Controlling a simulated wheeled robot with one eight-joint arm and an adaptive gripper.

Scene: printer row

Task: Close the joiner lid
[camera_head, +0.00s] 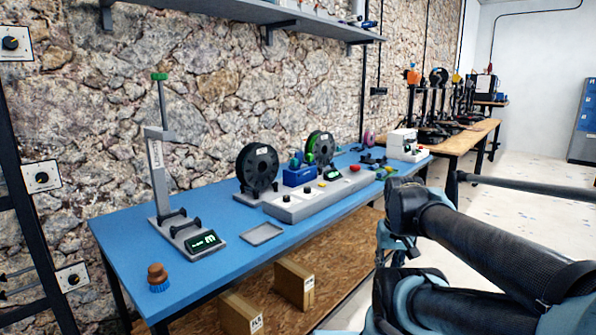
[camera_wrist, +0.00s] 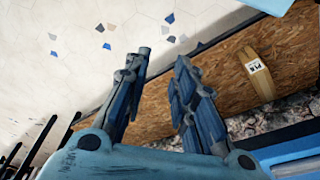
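A long grey station (camera_head: 325,200) stands on the blue workbench. It carries a small blue box-like unit (camera_head: 299,176) that looks like the joiner, between a black spool (camera_head: 257,168) and a green-filled spool (camera_head: 320,148). Small blue and green parts rise at the unit's back; the frames are too small to tell its lid's position. In the wrist view my gripper (camera_wrist: 162,65) has its two blue fingers apart with nothing between them. It points down past the bench edge, away from the joiner. In the head view my arm is at the lower right, in front of the bench.
A grey stand with a green knob (camera_head: 159,77) and a small flat tray (camera_head: 262,234) are on the workbench (camera_head: 135,250) to the left. A brown-and-blue knob (camera_head: 157,277) is near the front left corner. Cardboard boxes (camera_head: 294,283) sit on the lower shelf. A shelf (camera_head: 240,12) hangs above.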

